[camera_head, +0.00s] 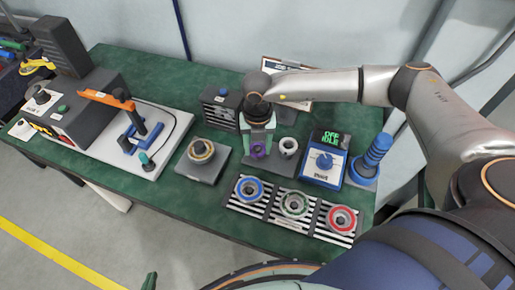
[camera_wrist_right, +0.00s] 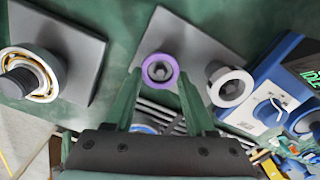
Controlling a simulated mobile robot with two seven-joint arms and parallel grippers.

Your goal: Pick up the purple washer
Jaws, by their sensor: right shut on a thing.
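The purple washer (camera_head: 254,152) is between the green fingertips of my right gripper (camera_head: 259,146), near the middle of the bench. In the right wrist view the purple washer (camera_wrist_right: 174,70) faces the camera, and the two fingers of my right gripper (camera_wrist_right: 160,73) close on its opposite sides. A grey plate (camera_wrist_right: 190,42) is behind it; I cannot tell whether the washer touches that plate. Only a green tip of my left gripper (camera_head: 150,282) shows at the bottom edge of the head view, away from the washer; its jaws cannot be made out.
A white ring (camera_head: 289,146) stands just right of the washer. A blue-and-white device (camera_head: 323,166) and a stack of blue rings (camera_head: 371,158) are further right. A striped mat (camera_head: 266,207) with blue, green and red rings lies in front. A grey block (camera_head: 202,162) with a ring is left.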

